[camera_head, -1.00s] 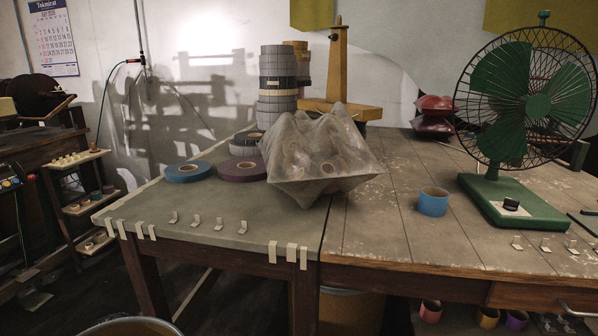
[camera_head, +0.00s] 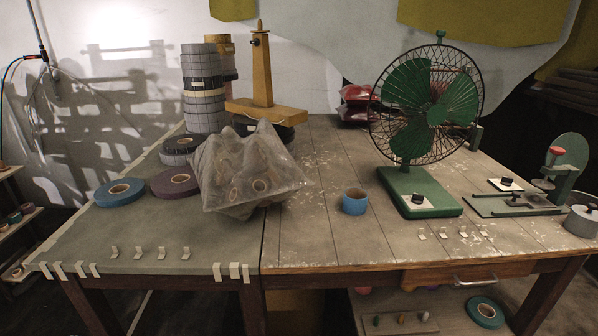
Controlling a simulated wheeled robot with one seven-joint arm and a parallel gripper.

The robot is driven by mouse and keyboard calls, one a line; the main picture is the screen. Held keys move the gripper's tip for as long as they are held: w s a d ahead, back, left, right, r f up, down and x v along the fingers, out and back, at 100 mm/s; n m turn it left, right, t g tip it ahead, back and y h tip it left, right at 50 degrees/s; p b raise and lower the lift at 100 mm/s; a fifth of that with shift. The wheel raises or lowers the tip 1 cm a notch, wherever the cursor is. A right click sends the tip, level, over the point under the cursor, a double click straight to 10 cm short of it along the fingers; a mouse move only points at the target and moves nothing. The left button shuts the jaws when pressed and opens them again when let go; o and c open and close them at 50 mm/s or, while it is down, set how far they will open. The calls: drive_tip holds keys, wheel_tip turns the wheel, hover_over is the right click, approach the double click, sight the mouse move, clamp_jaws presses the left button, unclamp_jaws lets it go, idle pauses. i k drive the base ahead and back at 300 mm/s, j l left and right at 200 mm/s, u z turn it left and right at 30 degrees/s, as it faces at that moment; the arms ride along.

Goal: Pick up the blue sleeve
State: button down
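The blue sleeve (camera_head: 355,203) is a short, light blue ring with a brown inside. It stands upright on the wooden table (camera_head: 320,240), right of the crumpled translucent bag (camera_head: 248,178) and left of the green fan's base (camera_head: 420,192). Nothing touches it and its top opening is visible. My gripper is not in view, and no part of my arm shows.
A blue tape roll (camera_head: 119,193) and a purple tape roll (camera_head: 175,184) lie at left. Grey rolls (camera_head: 204,90) are stacked behind, beside a wooden stand (camera_head: 264,105). The tabletop in front of the sleeve is clear up to the front edge. Small tabs stick near that edge.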

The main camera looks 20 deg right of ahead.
sight(355, 201)
drive_tip(key=l+u, duration=0.35)
drive_tip(key=l, duration=0.3)
drive_tip(key=l+u, duration=0.35)
drive_tip(key=l, duration=0.3)
